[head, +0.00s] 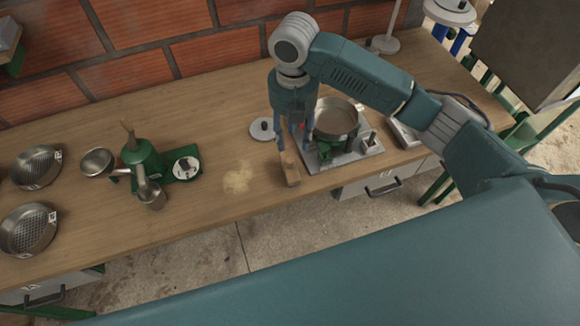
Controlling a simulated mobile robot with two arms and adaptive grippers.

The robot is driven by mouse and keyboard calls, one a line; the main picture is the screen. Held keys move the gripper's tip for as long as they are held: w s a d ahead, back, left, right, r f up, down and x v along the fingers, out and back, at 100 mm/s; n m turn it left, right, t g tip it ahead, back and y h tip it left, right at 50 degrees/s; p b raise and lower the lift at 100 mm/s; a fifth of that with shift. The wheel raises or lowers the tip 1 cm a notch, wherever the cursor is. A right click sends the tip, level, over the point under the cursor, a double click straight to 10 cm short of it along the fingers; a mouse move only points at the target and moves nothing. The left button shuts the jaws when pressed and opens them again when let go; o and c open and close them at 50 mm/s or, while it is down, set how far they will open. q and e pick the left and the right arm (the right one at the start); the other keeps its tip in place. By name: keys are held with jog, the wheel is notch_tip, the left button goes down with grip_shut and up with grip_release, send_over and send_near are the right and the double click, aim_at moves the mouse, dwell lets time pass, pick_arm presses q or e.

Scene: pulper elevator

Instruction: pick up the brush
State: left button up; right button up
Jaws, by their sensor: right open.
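The brush (290,169) appears as a wooden piece lying on the wooden workbench, near its front edge. My right gripper (294,146) points down over the far end of the brush, with its fingers apart. The fingers partly hide that end, and I cannot tell whether they touch it. My left gripper is not in view.
A pan on a green machine (336,120) with a metal base stands just right of the gripper. A round lid (262,128) lies to the left. A pale powder patch (238,179), a green grinder (142,160) and sieves (28,230) are further left.

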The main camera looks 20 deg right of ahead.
jog(key=p, duration=0.1)
send_over(290, 160)
jog(key=f, duration=0.5)
jog(key=shift+s+d+f, duration=0.15)
jog(key=shift+s+d, duration=0.05)
jog(key=shift+s, duration=0.1)
jog(key=shift+f, duration=0.3)
jog(key=f, duration=0.1)
jog(key=f+p, duration=0.2)
jog(key=shift+w+a+f, duration=0.2)
jog(key=shift+a+f, duration=0.05)
jog(key=shift+f, duration=0.1)
jog(key=shift+w+f, duration=0.1)
jog(key=shift+f, duration=0.4)
grip_shut()
